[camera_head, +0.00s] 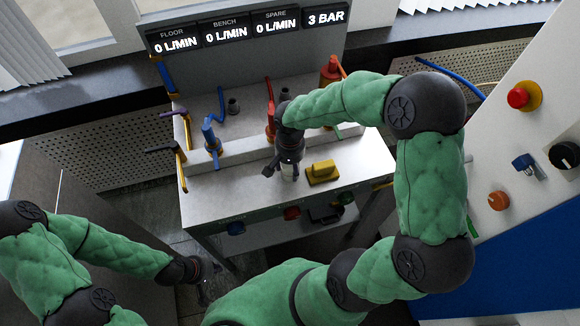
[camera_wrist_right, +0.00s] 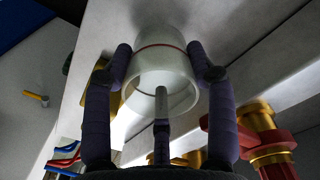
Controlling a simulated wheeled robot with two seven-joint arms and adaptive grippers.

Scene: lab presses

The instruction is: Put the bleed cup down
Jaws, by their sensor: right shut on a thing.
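The bleed cup (camera_wrist_right: 160,82) is a whitish, translucent cup with a thin red line around it. In the right wrist view it sits between the fingers of my right gripper (camera_wrist_right: 160,65), which is shut on it. In the head view my right gripper (camera_head: 284,170) points down over the front part of the bench, and a small pale part of the cup (camera_head: 289,173) shows below it. I cannot tell whether the cup touches the bench top. My left gripper (camera_head: 205,280) hangs low at the bottom left, away from the bench; its finger state is unclear.
The white bench (camera_head: 215,205) carries a yellow block (camera_head: 322,172) just right of my right gripper. Blue (camera_head: 211,140) and red (camera_head: 270,110) fittings stand behind and to the left. A control panel (camera_head: 520,150) with knobs is at the right. The bench's front left is clear.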

